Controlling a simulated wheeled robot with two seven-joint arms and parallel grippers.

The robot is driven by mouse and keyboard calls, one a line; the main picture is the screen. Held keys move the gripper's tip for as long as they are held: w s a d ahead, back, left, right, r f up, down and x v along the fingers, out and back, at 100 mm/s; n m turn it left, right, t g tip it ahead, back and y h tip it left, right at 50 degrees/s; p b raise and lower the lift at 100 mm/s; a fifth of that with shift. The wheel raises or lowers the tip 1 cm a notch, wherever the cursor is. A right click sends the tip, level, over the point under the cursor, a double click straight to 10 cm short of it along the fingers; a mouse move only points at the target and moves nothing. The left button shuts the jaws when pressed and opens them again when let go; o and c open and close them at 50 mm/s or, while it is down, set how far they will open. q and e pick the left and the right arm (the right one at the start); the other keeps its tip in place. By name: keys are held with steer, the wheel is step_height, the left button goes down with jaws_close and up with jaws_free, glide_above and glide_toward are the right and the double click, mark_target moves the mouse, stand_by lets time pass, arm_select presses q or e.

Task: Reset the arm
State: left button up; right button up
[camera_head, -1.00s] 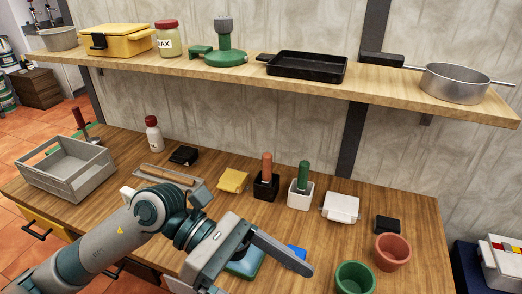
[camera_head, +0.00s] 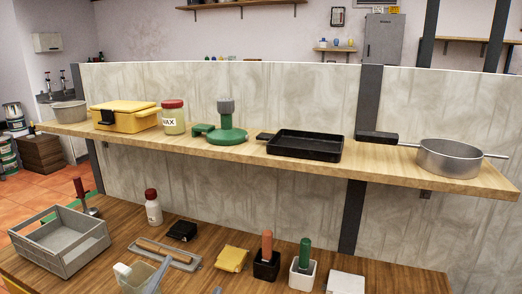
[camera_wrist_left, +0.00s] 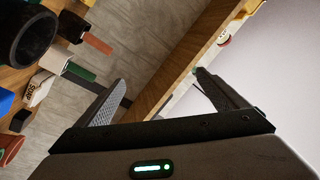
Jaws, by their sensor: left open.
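My left gripper (camera_head: 190,276) is at the bottom edge of the head view, low and left of centre, mostly cut off. A grey finger shows there in front of the trowel. In the left wrist view both fingers of my left gripper (camera_wrist_left: 158,78) stand wide apart with nothing between them. The gripper is open and empty. Behind the fingers are the wall and the wooden shelf (camera_wrist_left: 190,50), seen tilted. My right gripper does not show.
The shelf (camera_head: 235,153) holds a yellow case, a wax jar, a green tool, a black tray and a saucepan. The workbench (camera_head: 110,208) carries a grey crate (camera_head: 84,258), a bottle (camera_head: 153,208), a trowel (camera_head: 180,259) and handled tools in holders (camera_head: 304,275).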

arm_select(q)
steer(key=s+a+f+n+g+y, duration=0.2)
steer(key=s+a+f+n+g, duration=0.15)
steer(key=f, duration=0.65)
steer(key=s+a+f+n+g+y, duration=0.25)
steer(key=s+f+g, duration=0.2)
steer(key=f, duration=0.45)
steer(key=s+a+f+n+g, duration=0.1)
steer(key=s+f+g, duration=0.3)
steer(key=s+f, duration=0.45)
steer(key=s+a+f+n+g, duration=0.15)
steer(key=s+f+g, duration=0.3)
steer(key=s, duration=0.65)
steer(key=w+d+f+t+h, duration=0.1)
steer(key=w+d+f, duration=0.15)
steer(key=f, duration=0.75)
steer(key=w+d+f+t+h, duration=0.1)
steer(key=w+f, duration=0.2)
steer(key=f, duration=0.6)
steer(key=s+d+f, duration=0.1)
steer(key=s+f, duration=0.2)
steer(key=f, duration=1.2)
steer(key=shift+s+d+f+t, duration=0.15)
steer(key=shift+f+t, duration=0.05)
steer(key=shift+t, duration=0.15)
